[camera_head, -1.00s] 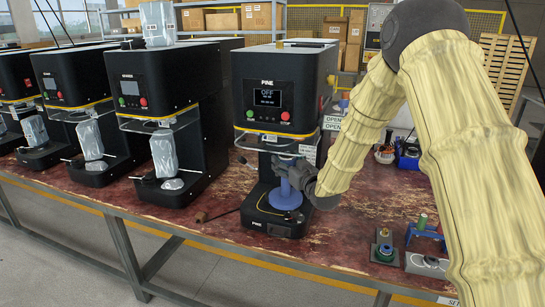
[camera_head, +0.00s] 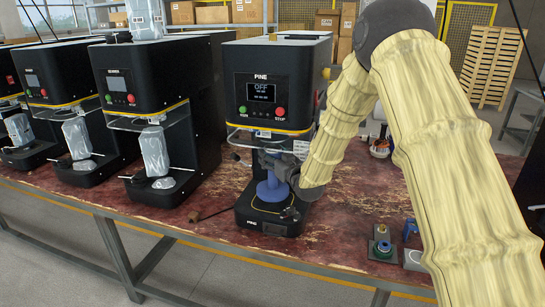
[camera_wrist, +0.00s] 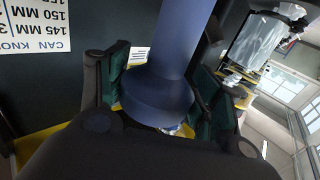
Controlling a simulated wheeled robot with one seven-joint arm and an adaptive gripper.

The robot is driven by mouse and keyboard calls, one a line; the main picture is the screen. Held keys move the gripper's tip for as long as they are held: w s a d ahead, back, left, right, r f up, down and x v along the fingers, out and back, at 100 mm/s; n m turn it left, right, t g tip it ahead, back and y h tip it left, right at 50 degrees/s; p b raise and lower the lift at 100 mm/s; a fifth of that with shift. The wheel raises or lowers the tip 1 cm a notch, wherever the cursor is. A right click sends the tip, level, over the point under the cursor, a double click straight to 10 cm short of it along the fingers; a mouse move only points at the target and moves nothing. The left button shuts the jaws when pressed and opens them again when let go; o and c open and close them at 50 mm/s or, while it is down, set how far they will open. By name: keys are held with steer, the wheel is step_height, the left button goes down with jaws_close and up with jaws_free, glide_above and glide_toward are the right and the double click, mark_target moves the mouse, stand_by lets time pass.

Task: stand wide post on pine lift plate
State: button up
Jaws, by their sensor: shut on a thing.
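The wide post (camera_head: 272,189) is blue, with a shaft and a broader round flange at its lower end. My gripper (camera_head: 280,168) is shut on it, coming from the right. In the wrist view the post (camera_wrist: 158,98) sits between the two green-padded fingers. It looks upright, inside the working gap of the black PINE machine (camera_head: 262,60). The pine lift plate (camera_head: 266,208) is a dark round area on the machine's base, just under the flange and mostly covered by it. I cannot tell whether the flange touches the plate.
Similar black machines (camera_head: 136,85) stand in a row to the left. A clear guard (camera_head: 262,134) hangs above the post. The bench front between base and fixture is clear.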

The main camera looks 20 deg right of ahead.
steer(key=shift+w+a, duration=0.1)
steer(key=shift+a, duration=0.05)
steer(key=shift+f+b, duration=0.4)
steer(key=shift+f, duration=0.2)
steer(key=o, duration=1.6)
steer(key=shift+r+p, duration=0.45)
steer(key=shift+r, duration=0.2)
steer(key=shift+s+d+f, duration=0.1)
steer(key=shift+s+d, duration=0.1)
steer(key=shift+s, duration=0.25)
steer(key=s+d+b, duration=0.1)
steer(key=s+d, duration=0.1)
steer(key=s, duration=0.9)
steer(key=shift+b, duration=0.4)
